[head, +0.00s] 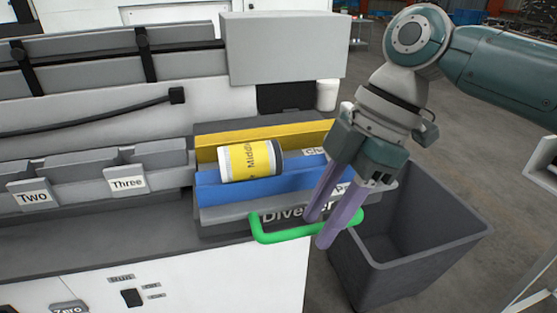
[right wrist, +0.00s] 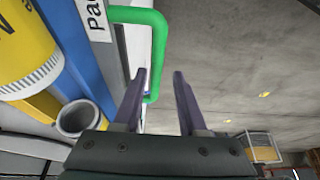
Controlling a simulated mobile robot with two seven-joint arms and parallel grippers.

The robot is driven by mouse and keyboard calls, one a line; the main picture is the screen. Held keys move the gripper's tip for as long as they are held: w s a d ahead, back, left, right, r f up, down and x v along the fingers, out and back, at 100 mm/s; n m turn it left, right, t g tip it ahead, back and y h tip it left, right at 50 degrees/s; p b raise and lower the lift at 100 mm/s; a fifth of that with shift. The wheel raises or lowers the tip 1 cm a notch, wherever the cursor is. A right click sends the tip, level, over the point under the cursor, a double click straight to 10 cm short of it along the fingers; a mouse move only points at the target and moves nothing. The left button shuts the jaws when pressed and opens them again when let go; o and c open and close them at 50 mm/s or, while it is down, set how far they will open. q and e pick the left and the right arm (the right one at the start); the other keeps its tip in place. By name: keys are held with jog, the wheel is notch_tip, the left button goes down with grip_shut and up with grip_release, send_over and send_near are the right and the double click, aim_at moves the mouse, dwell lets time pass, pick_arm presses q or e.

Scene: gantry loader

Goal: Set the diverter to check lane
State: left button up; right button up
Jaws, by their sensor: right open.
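The diverter has a green U-shaped handle (head: 285,234) at its front, below the partly hidden "Diverter" lettering (head: 290,214). The handle also shows in the right wrist view (right wrist: 158,45). My right gripper (head: 315,232) is open at the handle's right part, one finger behind the bar and one in front. Lane labels beginning "Ch" (head: 314,154) and "Pa" (right wrist: 94,12) are partly hidden or cut off. My left gripper is out of view.
A yellow and white canister (head: 251,160) marked "Middle" lies on the blue strip (head: 225,193), before a yellow strip (head: 218,146). A dark open bin (head: 425,255) stands below, right.

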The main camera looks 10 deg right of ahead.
jog(key=shift+o, duration=0.3)
jog(key=shift+w+d+r, duration=0.1)
jog(key=shift+r, duration=0.05)
jog(key=b+v, duration=0.1)
jog(key=v, duration=0.8)
jog(key=shift+r, duration=0.3)
